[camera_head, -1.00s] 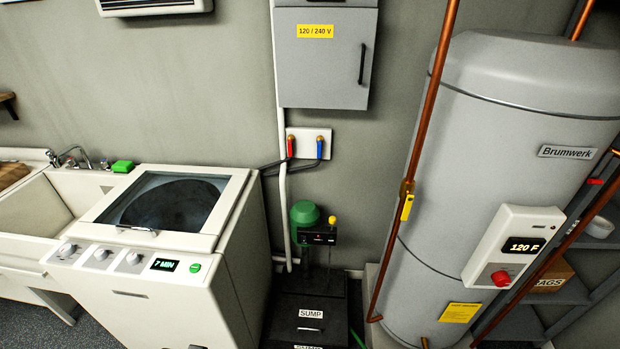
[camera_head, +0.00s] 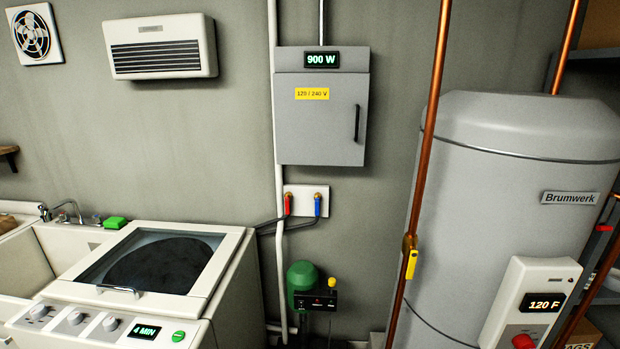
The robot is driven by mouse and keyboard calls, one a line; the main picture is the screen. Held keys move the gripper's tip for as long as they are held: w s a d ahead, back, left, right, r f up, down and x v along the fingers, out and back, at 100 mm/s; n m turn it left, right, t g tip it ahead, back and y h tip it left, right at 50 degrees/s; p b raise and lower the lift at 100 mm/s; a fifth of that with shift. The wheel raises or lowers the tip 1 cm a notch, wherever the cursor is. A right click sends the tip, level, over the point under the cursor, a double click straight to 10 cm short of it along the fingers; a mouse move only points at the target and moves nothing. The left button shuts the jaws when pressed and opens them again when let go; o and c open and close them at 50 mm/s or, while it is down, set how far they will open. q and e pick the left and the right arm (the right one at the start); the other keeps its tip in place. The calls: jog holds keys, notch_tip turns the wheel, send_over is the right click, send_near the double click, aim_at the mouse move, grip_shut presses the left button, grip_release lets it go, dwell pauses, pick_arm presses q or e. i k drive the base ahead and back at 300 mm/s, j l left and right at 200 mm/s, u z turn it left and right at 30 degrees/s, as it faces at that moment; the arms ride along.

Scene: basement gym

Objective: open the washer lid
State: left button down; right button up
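The white top-loading washer (camera_head: 232,283) stands at the lower left. Its lid (camera_head: 152,262) lies shut, with a dark glass window in a light frame. A small handle (camera_head: 118,291) sits at the lid's front edge. The front panel has several knobs, a display (camera_head: 144,331) reading 4 MIN and a green button (camera_head: 178,336). Neither of my grippers shows in the head view.
A sink with a faucet (camera_head: 68,209) and a green block (camera_head: 115,223) adjoin the washer's left. Hoses and a pipe run along the wall to its right, near a green sump pump (camera_head: 301,279). A copper pipe (camera_head: 424,150) and grey water heater (camera_head: 519,190) stand right.

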aim_at(67, 288)
jog(key=u, duration=1.25)
